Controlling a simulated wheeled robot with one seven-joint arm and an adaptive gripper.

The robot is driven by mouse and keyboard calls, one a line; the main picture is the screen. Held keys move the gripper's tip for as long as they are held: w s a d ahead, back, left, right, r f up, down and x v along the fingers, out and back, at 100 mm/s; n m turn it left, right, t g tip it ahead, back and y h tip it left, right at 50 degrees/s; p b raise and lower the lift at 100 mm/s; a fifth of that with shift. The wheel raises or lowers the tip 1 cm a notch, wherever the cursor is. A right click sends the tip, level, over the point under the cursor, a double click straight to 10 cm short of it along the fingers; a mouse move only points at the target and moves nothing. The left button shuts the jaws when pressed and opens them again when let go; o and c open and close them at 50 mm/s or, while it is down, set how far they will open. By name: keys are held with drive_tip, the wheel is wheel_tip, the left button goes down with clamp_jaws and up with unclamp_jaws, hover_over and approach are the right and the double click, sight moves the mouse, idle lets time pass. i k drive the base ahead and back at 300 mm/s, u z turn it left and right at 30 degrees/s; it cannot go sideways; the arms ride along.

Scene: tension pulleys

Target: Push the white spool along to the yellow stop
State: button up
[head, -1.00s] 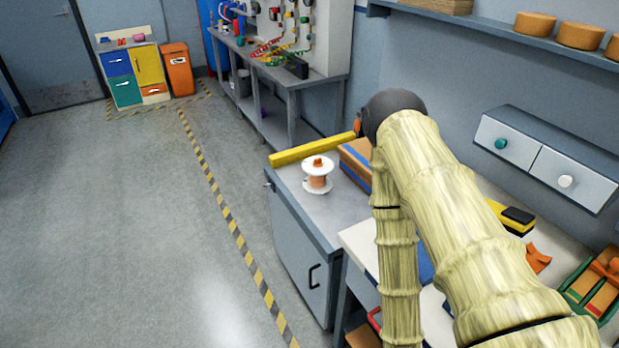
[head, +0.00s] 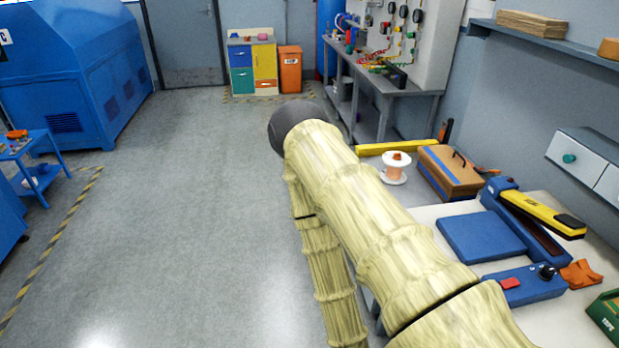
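The white spool (head: 395,177) stands upright, with copper-orange winding and an orange knob on top. It is on the grey cabinet top at the right of centre. The yellow stop (head: 375,149) is a long bar along the far edge of that top, just behind the spool. Whether they touch cannot be told from here. My arm crosses the middle of the picture, left of the spool, and hides part of the cabinet. My gripper is not in view.
Nearer on the bench are a blue and yellow sealer (head: 535,210), a blue pad (head: 482,236) and a blue control box (head: 524,285). The floor (head: 190,190) to the left is open.

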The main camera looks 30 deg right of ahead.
sight(393, 175)
drive_tip(key=u, duration=0.45)
drive_tip(key=k, duration=0.6)
drive_tip(key=u, duration=0.4)
drive_tip(key=i, duration=3.05)
drive_tip(key=z, duration=1.65)
drive_tip(key=i, duration=0.8)
drive_tip(key=z, duration=0.95)
